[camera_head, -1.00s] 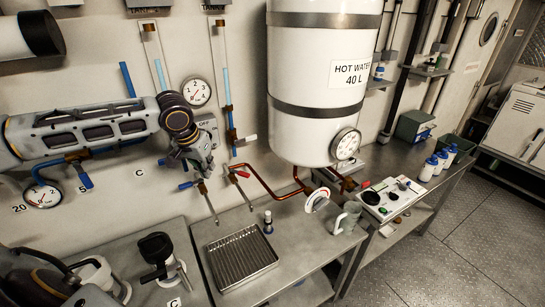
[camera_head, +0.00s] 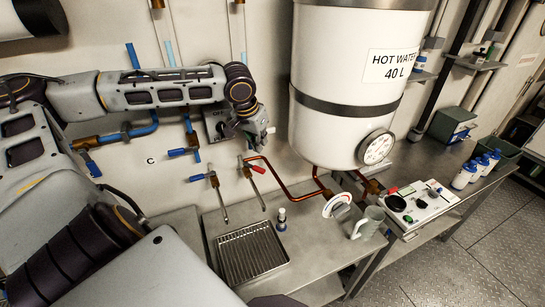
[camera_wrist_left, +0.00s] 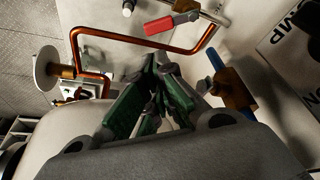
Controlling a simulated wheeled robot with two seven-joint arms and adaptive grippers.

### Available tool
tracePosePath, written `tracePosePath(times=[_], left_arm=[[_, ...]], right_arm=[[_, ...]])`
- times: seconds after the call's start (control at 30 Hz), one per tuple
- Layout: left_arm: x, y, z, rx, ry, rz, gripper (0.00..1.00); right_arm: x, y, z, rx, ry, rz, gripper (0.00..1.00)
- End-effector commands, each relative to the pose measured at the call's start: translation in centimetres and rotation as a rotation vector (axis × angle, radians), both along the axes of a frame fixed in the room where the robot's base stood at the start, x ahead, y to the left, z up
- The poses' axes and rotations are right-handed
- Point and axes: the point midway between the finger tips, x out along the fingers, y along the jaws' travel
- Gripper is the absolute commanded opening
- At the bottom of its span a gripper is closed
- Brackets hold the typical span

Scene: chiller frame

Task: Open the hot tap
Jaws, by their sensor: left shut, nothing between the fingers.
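The hot tap has a short red lever (camera_head: 258,168) on a brass body with a thin spout pointing down. A copper pipe (camera_head: 283,183) joins it to the white hot water tank (camera_head: 335,150). In the left wrist view the red lever (camera_wrist_left: 172,24) lies beyond my fingertips, near the top. My left gripper (camera_head: 266,136) is shut and empty, just above the tap in the head view. In the wrist view its green-padded fingers (camera_wrist_left: 165,62) meet at their tips, and they look apart from the lever. My right gripper is not in view.
A blue-handled tap (camera_head: 180,152) and another one (camera_head: 198,177) are left of the hot tap. A switch box (camera_head: 214,127) sits behind my left wrist.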

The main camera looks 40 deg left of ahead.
Motion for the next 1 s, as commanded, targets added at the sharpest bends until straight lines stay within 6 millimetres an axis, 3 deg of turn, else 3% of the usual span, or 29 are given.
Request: tracePosePath(times=[0.63, 1.0], left_arm=[[0.1, 0.0, -0.3, 0.0, 0.001, 0.0, 0.0], [0.8, 0.0, -2.4, -0.002, 0.003, -0.001, 0.0]], right_arm=[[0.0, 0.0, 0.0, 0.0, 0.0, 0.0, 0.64], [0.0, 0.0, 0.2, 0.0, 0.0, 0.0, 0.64]])
